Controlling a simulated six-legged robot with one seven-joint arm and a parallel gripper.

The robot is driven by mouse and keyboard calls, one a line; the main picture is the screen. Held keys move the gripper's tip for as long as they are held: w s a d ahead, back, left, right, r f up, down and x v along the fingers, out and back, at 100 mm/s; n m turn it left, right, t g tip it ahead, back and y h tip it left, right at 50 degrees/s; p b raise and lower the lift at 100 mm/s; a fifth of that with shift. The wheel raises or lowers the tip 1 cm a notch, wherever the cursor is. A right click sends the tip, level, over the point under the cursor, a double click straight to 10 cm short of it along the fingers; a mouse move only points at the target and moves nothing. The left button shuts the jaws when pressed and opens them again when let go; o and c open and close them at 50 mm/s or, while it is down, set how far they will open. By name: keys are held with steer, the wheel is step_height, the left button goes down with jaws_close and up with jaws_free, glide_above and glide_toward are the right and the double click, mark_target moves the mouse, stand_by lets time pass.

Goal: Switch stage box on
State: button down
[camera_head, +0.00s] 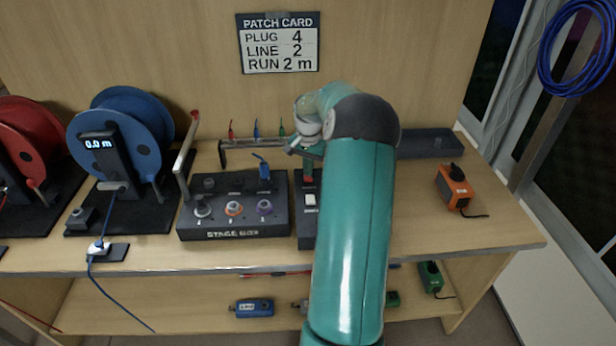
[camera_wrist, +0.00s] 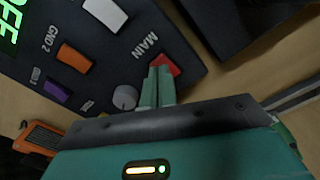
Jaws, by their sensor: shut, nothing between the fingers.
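A black box (camera_head: 230,228) with a label that seems to begin with "STAGE" stands on the bench. It carries several round sockets, and a blue plug (camera_head: 263,170) stands in its upper right. A second dark box (camera_head: 305,230) beside it is mostly hidden behind my arm. The wrist view shows a dark panel (camera_wrist: 85,85) with a green display reading "OFF" (camera_wrist: 8,22), white, orange and purple switches, a grey knob (camera_wrist: 124,97) and a red switch (camera_wrist: 166,65) by "MAIN". My gripper (camera_wrist: 157,75) is shut and empty, its tips at the red switch; contact is unclear.
A blue cable reel (camera_head: 120,130) with a "0.0 m" readout and a red reel (camera_head: 30,140) stand at left. A patch card (camera_head: 279,43) hangs on the back wall.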

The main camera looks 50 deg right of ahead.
mark_target(308, 179)
steer(key=shift+f, duration=1)
stand_by(0.9)
steer(key=shift+r, duration=3.55)
